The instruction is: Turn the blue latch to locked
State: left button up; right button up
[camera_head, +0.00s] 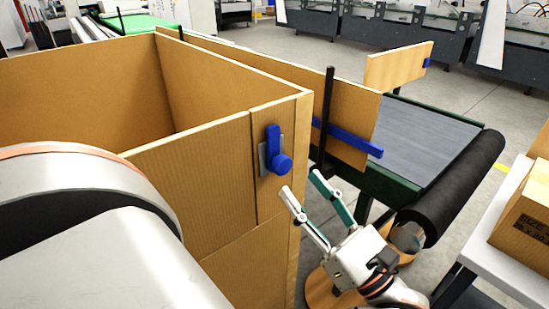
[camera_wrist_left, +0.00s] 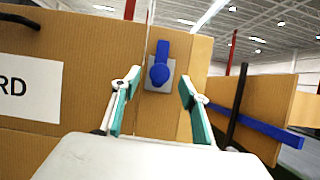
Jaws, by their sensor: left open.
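The blue latch (camera_head: 273,141) is on a grey plate near the upper right corner of a tall cardboard-brown box. Its bar points up, with a round knob at its lower end. In the left wrist view the blue latch (camera_wrist_left: 162,55) appears upright between the fingers. My left gripper (camera_head: 302,182) is open and empty, just in front of and below the latch, apart from it. Its teal-padded fingers (camera_wrist_left: 160,80) point toward the box face in the left wrist view. My right gripper is not in view.
The tall box (camera_head: 215,190) has an open top. Right of it are a black post (camera_head: 326,110), a blue bar (camera_head: 350,138) and a grey conveyor (camera_head: 430,135) with a black roller (camera_head: 455,190). A carton (camera_head: 525,215) sits on a white table at the right.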

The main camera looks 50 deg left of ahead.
aim_at(285, 167)
pick_arm(q)
jog(key=shift+w+a+f+h, duration=0.15)
jog(key=shift+a+h, duration=0.15)
jog(key=shift+a, duration=0.2)
jog(key=p+x, duration=0.2)
jog(key=x, duration=0.4)
jog(key=shift+a+r, duration=0.2)
jog(key=shift+a, duration=0.25)
jog(key=shift+n, duration=0.3)
grip_shut()
